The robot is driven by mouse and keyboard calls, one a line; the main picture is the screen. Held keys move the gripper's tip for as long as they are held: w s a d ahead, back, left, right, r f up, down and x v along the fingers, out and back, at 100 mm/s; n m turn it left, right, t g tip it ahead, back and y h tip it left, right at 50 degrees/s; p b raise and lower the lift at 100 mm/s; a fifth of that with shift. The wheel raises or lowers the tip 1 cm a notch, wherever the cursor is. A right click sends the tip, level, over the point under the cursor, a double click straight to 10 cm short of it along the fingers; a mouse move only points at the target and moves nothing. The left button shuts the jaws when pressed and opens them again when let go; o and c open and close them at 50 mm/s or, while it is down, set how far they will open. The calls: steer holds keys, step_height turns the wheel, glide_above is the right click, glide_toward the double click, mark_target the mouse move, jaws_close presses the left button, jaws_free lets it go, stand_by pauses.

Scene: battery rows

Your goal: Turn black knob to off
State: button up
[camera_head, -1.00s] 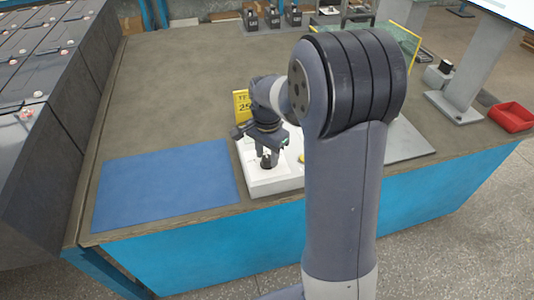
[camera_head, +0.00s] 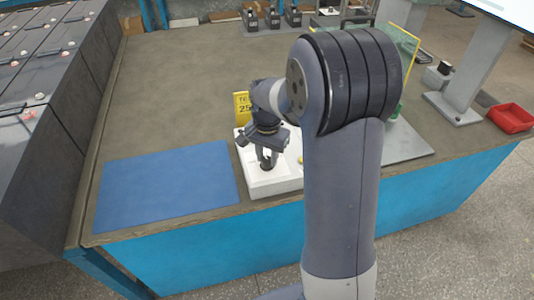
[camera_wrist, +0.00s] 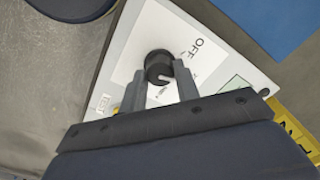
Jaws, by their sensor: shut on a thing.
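The black knob (camera_wrist: 158,66) sits on the face of a white box (camera_wrist: 128,45), which also shows in the head view (camera_head: 262,185). The word OFF is printed on the face, to the right of the knob in the wrist view. The knob's white pointer mark faces the lower right there, not the word OFF. My gripper (camera_wrist: 160,74) is shut on the knob, one finger on each side. In the head view my gripper (camera_head: 267,161) reaches down onto the box and mostly hides the knob.
A yellow sign (camera_head: 242,106) stands behind the box. A blue mat (camera_head: 168,185) lies to its left and a grey plate (camera_head: 408,145) to its right. A red bin (camera_head: 511,116) is at the far right. The brown bench top (camera_head: 190,80) behind is mostly clear.

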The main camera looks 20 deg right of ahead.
mark_target(267, 159)
steer(key=n+p, duration=0.1)
steer(key=n, duration=0.3)
steer(key=shift+r+n, duration=0.1)
steer(key=shift+n, duration=0.2)
steer(key=shift+n+p, duration=0.5)
steer(key=shift+n, duration=1.7)
steer(key=o, duration=1)
steer(key=shift+c, duration=0.2)
step_height(267, 159, up, 11)
steer(key=shift+f+p, duration=0.2)
steer(key=shift+p, duration=0.2)
